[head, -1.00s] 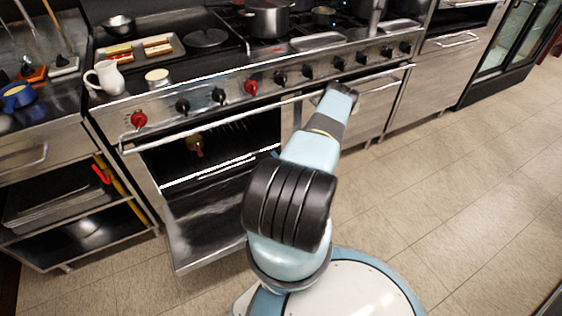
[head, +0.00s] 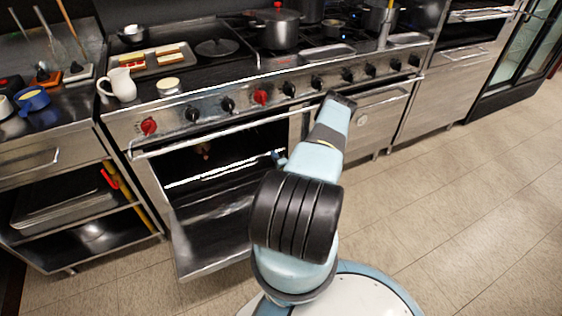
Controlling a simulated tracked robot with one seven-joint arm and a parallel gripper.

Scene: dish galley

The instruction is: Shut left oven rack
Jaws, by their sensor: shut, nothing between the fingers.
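The left oven (head: 222,133) has its door (head: 210,242) folded down and open. The rack (head: 222,172) shows as a bright front edge across the oven mouth, low in the dark cavity. How far it stands out is hard to tell. My arm (head: 318,160) rises in front of the oven's right side. A small blue and dark part of it (head: 278,158) shows beside the rack's right end; whether they touch is unclear. My gripper's fingers cannot be made out, hidden behind my arm.
A long handle bar (head: 230,125) runs across the stove front below red and black knobs. A pitcher (head: 120,84), a tray of food (head: 150,61) and a pot (head: 277,30) stand on top. An open-shelved counter (head: 75,205) is at left. The floor at right is clear.

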